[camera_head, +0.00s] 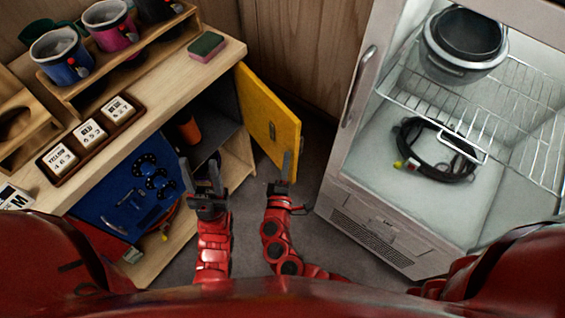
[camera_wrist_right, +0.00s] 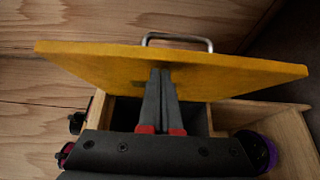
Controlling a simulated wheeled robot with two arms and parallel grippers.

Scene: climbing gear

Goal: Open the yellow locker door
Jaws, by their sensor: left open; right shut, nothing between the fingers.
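The yellow locker door (camera_head: 265,120) stands swung out from the right end of the wooden cabinet, with the dark compartment (camera_head: 215,125) exposed beside it. My right gripper (camera_head: 287,165) is shut and empty at the door's lower right corner. In the right wrist view its fingers (camera_wrist_right: 161,75) reach up against or very close to the yellow panel (camera_wrist_right: 100,65), and the handle (camera_wrist_right: 178,37) stands beyond the panel's far edge. Contact is not certain. My left gripper (camera_head: 202,178) is open and empty in front of the compartment.
An orange cup (camera_head: 188,128) stands inside the compartment. A blue panel with gear (camera_head: 135,195) is to the left. Mugs (camera_head: 60,58) and a sponge (camera_head: 206,45) are on the cabinet top. An open fridge (camera_head: 375,205) stands right, with grey floor between it and the door.

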